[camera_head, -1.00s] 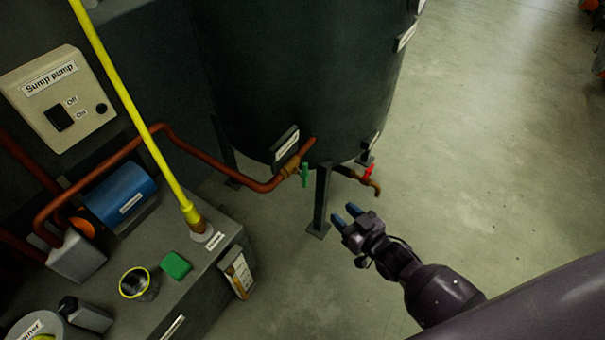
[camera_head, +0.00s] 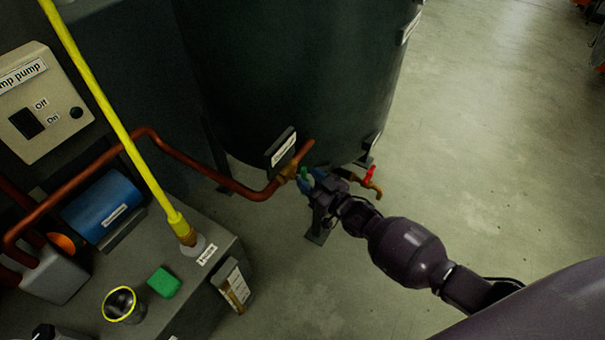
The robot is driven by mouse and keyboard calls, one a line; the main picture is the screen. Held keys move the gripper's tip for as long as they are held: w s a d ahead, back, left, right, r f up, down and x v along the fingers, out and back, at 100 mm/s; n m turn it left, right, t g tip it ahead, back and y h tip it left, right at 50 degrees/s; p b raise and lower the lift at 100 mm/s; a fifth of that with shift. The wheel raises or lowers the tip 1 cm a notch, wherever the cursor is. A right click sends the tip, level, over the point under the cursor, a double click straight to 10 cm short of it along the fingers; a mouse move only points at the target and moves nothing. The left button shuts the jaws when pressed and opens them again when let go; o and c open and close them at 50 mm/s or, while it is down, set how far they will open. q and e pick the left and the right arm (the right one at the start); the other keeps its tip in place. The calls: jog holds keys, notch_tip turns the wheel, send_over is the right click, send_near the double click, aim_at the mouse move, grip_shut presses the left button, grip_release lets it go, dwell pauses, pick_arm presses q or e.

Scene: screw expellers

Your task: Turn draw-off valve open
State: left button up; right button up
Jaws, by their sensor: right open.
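A dark tank (camera_head: 290,80) on legs has two small valves low on its side. One has a green handle (camera_head: 303,173) and sits where a copper pipe (camera_head: 235,187) meets the tank, beside a label (camera_head: 283,149) too small to read. The other has a red handle (camera_head: 369,173) on a brass spout (camera_head: 374,187) further right. I cannot read which is named draw-off. My right gripper (camera_head: 314,183), with blue fingertips, is open at the green handle. I cannot tell whether it touches the handle. My left gripper is not in view.
A grey bench (camera_head: 225,265) at lower left carries a green block (camera_head: 164,282), a cup (camera_head: 123,304) and a yellow pole (camera_head: 120,130). A sump pump switch box (camera_head: 45,110) is at upper left.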

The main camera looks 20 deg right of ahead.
jog(key=shift+x, duration=1.35)
grip_shut()
